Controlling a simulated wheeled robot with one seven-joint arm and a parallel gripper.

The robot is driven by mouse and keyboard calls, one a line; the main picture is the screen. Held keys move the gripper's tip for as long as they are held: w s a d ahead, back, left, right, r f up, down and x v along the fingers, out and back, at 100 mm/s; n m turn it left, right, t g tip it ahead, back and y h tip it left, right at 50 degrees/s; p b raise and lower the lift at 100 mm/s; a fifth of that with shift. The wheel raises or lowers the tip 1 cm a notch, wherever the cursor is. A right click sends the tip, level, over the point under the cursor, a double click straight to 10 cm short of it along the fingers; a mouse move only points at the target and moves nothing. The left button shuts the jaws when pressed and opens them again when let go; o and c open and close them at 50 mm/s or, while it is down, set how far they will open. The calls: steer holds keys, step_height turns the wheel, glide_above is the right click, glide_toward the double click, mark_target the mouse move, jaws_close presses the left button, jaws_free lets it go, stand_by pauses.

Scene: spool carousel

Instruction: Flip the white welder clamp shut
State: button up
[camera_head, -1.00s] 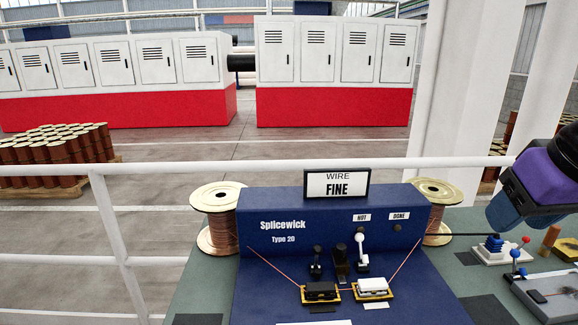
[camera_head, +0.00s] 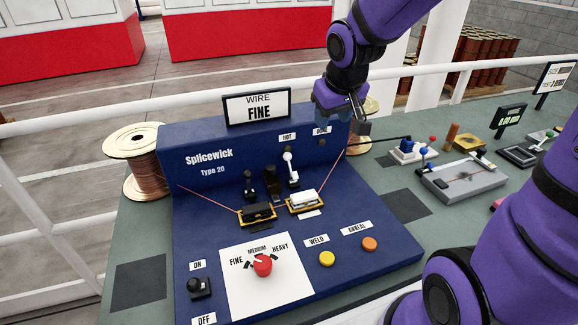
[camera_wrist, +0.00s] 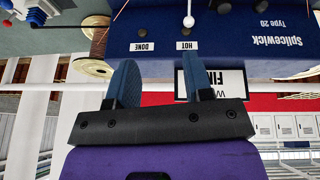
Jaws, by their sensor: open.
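On the blue Splicewick welder, the white clamp (camera_head: 304,200) is a white block on a yellow base, right of the black clamp (camera_head: 257,214). A white lever with a round knob (camera_head: 289,168) stands upright behind the white block, below the HOT label. The knob also shows at the top of the wrist view (camera_wrist: 188,21). My gripper (camera_head: 342,115) is open and empty, above the welder's back right corner near the DONE label. Its two blue fingers show apart in the wrist view (camera_wrist: 157,74). It is up and right of the white lever, apart from it.
The WIRE FINE sign (camera_head: 258,107) stands on the welder's back edge. Copper wire spools flank it, the left one (camera_head: 134,160) in full view. Red selector knob (camera_head: 262,265), yellow button (camera_head: 327,258) and orange button (camera_head: 369,243) are in front. Several tools and fixtures stand on the right bench.

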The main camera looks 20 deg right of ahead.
mark_target(290, 165)
steer(key=shift+w+a+f+y, duration=0.45)
steer(key=shift+w+a+f, duration=0.4)
steer(key=shift+w+f, duration=2.1)
steer(key=shift+w+a+f+y, duration=0.65)
steer(key=shift+w+f, duration=0.8)
steer(key=shift+f, duration=3)
steer(key=shift+w+a+f+y, duration=0.3)
steer(key=shift+w+a+f, duration=0.7)
steer(key=shift+w+f, duration=1.95)
steer(key=shift+s+f, duration=0.75)
jaws_close()
